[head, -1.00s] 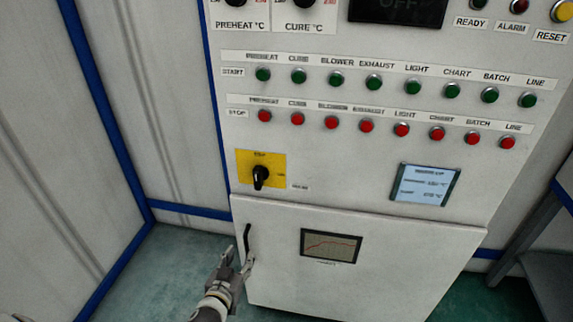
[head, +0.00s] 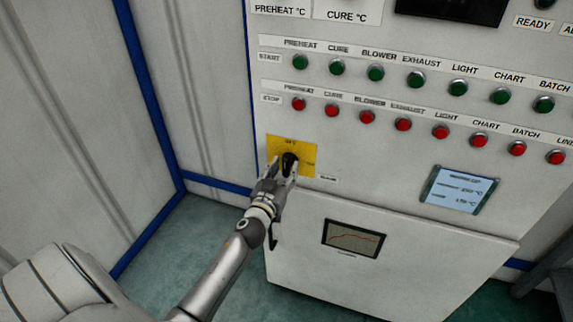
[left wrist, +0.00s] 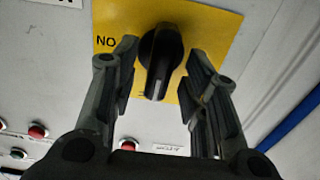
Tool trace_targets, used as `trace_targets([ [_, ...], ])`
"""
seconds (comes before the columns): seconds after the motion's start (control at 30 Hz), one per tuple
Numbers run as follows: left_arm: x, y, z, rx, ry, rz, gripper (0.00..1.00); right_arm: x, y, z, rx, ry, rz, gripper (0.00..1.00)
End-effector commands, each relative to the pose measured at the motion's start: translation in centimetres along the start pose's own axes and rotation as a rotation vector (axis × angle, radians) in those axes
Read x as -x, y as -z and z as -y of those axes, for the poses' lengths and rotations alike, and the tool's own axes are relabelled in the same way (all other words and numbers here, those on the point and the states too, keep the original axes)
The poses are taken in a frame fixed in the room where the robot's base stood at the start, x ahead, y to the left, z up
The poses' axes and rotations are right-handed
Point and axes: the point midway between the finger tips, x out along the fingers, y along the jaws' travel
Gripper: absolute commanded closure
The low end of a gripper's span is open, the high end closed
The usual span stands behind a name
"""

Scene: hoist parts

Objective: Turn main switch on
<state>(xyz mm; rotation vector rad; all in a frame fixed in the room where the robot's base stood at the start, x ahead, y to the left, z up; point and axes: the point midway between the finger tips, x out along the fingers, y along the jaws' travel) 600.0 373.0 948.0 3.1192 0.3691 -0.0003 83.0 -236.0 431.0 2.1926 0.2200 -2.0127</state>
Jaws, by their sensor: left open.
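The main switch is a black rotary knob (head: 290,162) on a yellow plate (head: 306,150) at the left of the control panel. My left gripper (head: 281,172) is at the knob and covers part of it in the head view. In the left wrist view the knob (left wrist: 160,62) sits between the two open fingers (left wrist: 160,80), with a gap on each side. There its handle points down the picture, and lettering on the yellow plate (left wrist: 215,25) shows at the left. My right gripper is not in view.
Green start buttons (head: 375,73) and red stop buttons (head: 367,117) run in rows above the switch. A small display (head: 460,190) is to the right. Below is a cabinet door (head: 330,278) with a chart screen (head: 353,238). A wall (head: 200,90) stands at left.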

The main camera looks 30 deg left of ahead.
Motion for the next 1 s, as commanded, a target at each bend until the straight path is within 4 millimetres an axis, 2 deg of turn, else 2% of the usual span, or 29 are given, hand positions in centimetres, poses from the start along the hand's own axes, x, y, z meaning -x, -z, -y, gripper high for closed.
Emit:
trace_targets([
  [0.2,-1.8,0.0,0.0,0.000,0.000,0.000,0.59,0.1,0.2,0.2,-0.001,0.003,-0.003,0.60],
  [0.57,-2.1,-0.1,0.0,-0.001,0.000,0.001,0.60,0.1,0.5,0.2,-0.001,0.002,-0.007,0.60],
  [0.87,-2.1,-0.1,0.0,-0.001,0.000,0.001,0.99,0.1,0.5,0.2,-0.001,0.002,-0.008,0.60],
  [1.0,-2.1,-0.1,0.0,-0.002,0.000,0.001,1.00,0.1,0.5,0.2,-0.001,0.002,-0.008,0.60],
])
